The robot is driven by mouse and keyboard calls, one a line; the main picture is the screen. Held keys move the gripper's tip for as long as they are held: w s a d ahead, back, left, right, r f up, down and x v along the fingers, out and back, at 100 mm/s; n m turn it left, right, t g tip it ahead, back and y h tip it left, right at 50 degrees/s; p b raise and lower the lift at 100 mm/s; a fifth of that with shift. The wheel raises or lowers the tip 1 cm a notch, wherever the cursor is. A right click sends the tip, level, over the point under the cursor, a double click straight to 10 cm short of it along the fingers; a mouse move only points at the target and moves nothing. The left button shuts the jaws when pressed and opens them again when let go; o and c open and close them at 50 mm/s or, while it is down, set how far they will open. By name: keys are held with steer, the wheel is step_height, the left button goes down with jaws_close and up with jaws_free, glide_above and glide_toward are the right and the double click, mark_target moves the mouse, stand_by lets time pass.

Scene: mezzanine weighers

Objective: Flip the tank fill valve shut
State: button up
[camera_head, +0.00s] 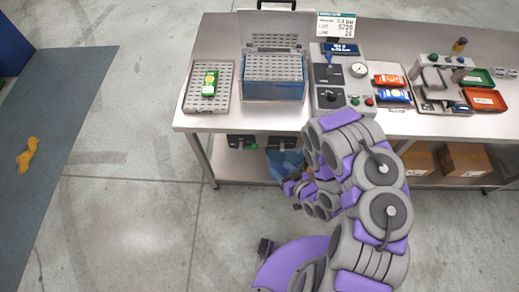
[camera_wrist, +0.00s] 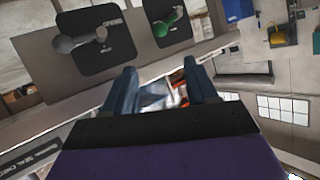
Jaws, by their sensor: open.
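Two black valve plates hang below the front edge of the worktop. In the wrist view one carries a grey lever (camera_wrist: 78,41) at the left and the other a green lever (camera_wrist: 168,22) to its right. In the head view the plate with green (camera_head: 241,141) is at the left and the other plate (camera_head: 283,142) is beside it. I cannot read which one is the tank fill valve. My gripper (camera_wrist: 160,88) is open, its two fingers apart, with both levers beyond the fingertips and not touched. In the head view my gripper (camera_head: 290,186) is low in front of the bench.
On the bench (camera_head: 197,124) are a tray with a green packet (camera_head: 209,84), a blue box (camera_head: 275,90), a control panel with a gauge (camera_head: 358,69), and red and green bins. Cartons (camera_head: 466,160) sit on the lower shelf.

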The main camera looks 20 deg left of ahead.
mark_target(256, 148)
steer(key=b+x, duration=0.9)
steer(key=x, duration=0.8)
steer(key=shift+b, duration=0.35)
steer(key=shift+a, duration=0.1)
steer(key=shift+a, duration=0.1)
steer(key=shift+c, duration=0.8)
jaws_close()
